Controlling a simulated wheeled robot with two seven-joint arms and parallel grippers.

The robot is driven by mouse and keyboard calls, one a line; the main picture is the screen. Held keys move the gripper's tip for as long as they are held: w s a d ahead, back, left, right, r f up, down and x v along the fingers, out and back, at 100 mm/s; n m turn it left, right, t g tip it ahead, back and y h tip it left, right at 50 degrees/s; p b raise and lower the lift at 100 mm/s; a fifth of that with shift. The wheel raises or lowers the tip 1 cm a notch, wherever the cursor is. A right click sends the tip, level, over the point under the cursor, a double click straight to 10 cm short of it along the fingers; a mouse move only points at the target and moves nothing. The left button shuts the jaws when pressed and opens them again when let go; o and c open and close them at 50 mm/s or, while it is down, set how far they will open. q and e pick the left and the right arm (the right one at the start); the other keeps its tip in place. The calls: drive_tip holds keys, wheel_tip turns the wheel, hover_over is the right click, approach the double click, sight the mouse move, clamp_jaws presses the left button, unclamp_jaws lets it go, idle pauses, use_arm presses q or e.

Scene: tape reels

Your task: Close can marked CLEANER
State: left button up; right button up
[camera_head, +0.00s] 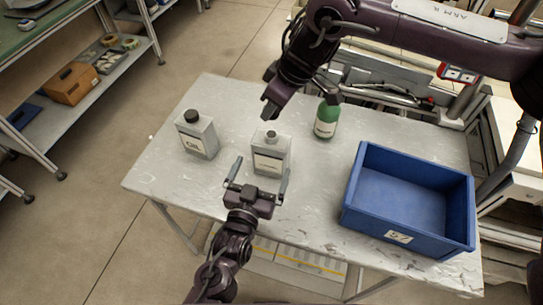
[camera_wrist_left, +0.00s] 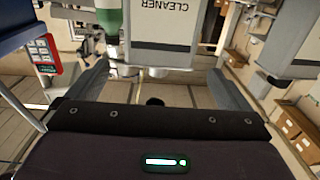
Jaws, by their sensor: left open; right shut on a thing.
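The can marked CLEANER (camera_head: 268,163) stands upright on the table, grey with a pale label; its neck (camera_head: 271,137) shows no dark cap. In the left wrist view the can (camera_wrist_left: 163,25) appears upside down, between and beyond the fingers. My left gripper (camera_head: 259,168) is open on the near side of the can, a finger toward either side; I see no contact. My right gripper (camera_head: 284,104) is above and behind the can. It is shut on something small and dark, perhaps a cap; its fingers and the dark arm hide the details.
A grey OIL can (camera_head: 199,140) with a black cap stands to the left. A green bottle (camera_head: 326,121) stands behind right, close below my right gripper. A blue crate (camera_head: 456,235) fills the table's right side. The table (camera_head: 160,180) is clear at front left.

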use_arm(q)
drive_tip(key=x, duration=1.1)
drive_tip(key=c, duration=1.2)
use_arm(e)
hover_over(270, 134)
drive_tip(key=shift+s+d+f, duration=0.1)
drive_tip(key=shift+d+f, duration=0.15)
drive_tip(key=shift+f, duration=1)
drive_tip(key=shift+s+d+f, duration=0.1)
drive_tip(key=shift+d+f, duration=0.1)
drive_tip(key=shift+f, duration=1.05)
drive_tip(key=shift+f, duration=0.9)
drive_tip(key=shift+f, duration=0.55)
